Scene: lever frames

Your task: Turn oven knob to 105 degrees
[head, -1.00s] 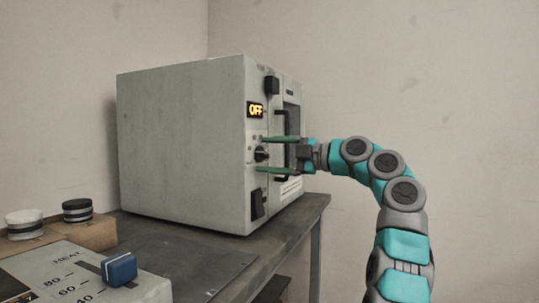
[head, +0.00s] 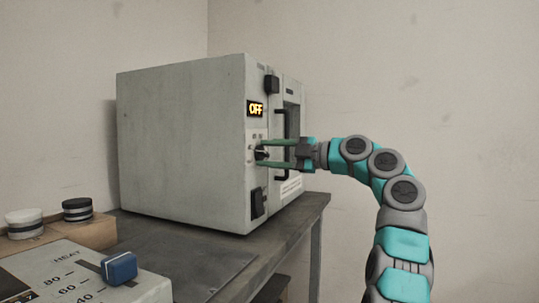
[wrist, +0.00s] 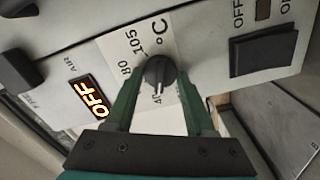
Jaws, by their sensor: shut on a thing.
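The oven (head: 185,150) is a grey box on a bench, and its display (head: 256,109) reads OFF. The dark oven knob (head: 261,154) is on its front panel. In the wrist view the knob (wrist: 160,72) sits on a white dial plate marked 105, 80, a partly hidden number starting with 4, and °C. A pale mark on the knob points toward that partly hidden number. My gripper (head: 263,152) has its green fingers shut on the knob, one on each side. The fingers also flank it in the wrist view (wrist: 160,76).
A black rocker switch (wrist: 263,53) marked OFF is beside the dial. A dark door handle (head: 282,132) is close to my fingers. A panel with a blue slider (head: 119,268) marked HEAT and two round knobs (head: 77,209) are at the lower left. The bench front is clear.

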